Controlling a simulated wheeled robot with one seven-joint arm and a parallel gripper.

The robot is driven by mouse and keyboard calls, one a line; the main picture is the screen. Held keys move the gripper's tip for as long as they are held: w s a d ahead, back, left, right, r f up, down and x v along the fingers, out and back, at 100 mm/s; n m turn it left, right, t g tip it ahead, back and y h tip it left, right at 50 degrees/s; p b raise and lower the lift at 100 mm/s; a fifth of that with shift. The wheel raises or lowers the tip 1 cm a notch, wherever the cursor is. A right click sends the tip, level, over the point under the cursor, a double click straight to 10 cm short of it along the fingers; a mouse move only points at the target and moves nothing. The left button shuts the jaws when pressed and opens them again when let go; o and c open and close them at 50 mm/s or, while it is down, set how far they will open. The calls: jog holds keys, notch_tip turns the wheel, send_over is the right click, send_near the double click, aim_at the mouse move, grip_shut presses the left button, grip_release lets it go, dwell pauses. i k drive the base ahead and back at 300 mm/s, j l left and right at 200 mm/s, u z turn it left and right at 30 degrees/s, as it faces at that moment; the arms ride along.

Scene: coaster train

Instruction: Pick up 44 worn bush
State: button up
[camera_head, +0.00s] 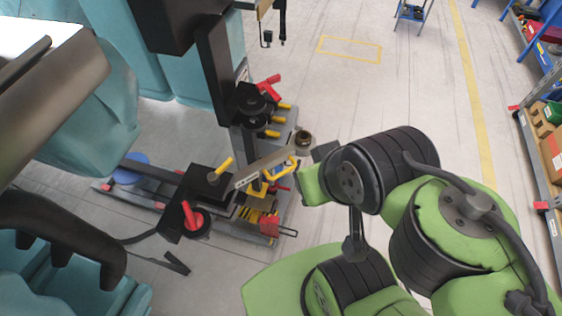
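A small brownish-grey ring-shaped part (303,138), which looks like the worn bush, shows just left of the end of my green and black arm. A number on it is too small to read. The end of my arm, where my gripper (322,156) is, shows as a dark piece beside a green link, just right of and below the ring. The fingers are not clear, being small and partly hidden by the arm. I cannot tell whether they touch the ring or are open or shut.
A workstand (262,150) with black posts, yellow and red handles and a grey bar (266,167) stands left of my arm. Teal seats (92,110) fill the left side. Shelves (540,150) with boxes line the right. The pale floor (400,100) between is mostly clear.

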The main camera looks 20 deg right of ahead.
aim_at(303, 138)
jog(key=l+u, duration=0.3)
jog(key=u, duration=0.15)
jog(key=k+l+u, duration=0.15)
jog(key=u, duration=0.25)
jog(key=k+l+u, duration=0.15)
jog(key=l+u, duration=0.15)
jog(key=u, duration=0.15)
jog(key=k+l+u, duration=0.15)
jog(key=u, duration=0.25)
